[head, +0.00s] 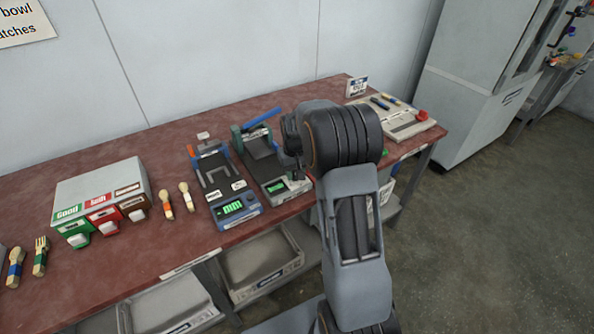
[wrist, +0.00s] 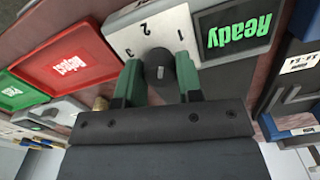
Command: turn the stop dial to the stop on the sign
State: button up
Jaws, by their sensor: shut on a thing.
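The stop dial (wrist: 160,55) is a dark round knob on a pale plate (wrist: 122,38) in the wrist view. The plate bears figures, with 1 and 2 readable. My gripper (wrist: 159,74) has its two green fingers on either side of the dial, shut on it. The dial's pointer mark cannot be made out. Beside the plate, a green screen (wrist: 238,32) reads "Ready". In the head view this press (head: 262,165) stands mid-table, and my arm hides the dial. A small sign (head: 357,86) stands at the table's back right, too small to read.
A blue-trimmed press (head: 222,190) stands close on the left in the head view. A box with coloured fronts (head: 100,200) and several wooden utensils lie farther left. Red (wrist: 65,63) and green (wrist: 22,93) labelled trays lie near my gripper. A pale panel with a red knob (head: 422,115) is at right.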

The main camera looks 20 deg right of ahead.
aim_at(295, 172)
jog(key=n, duration=0.4)
jog(key=shift+n, duration=0.7)
jog(key=o, duration=0.9)
notch_tip(295, 172, up, 14)
jog(key=shift+f+p, duration=0.1)
jog(key=shift+p, duration=0.3)
dwell(0.4)
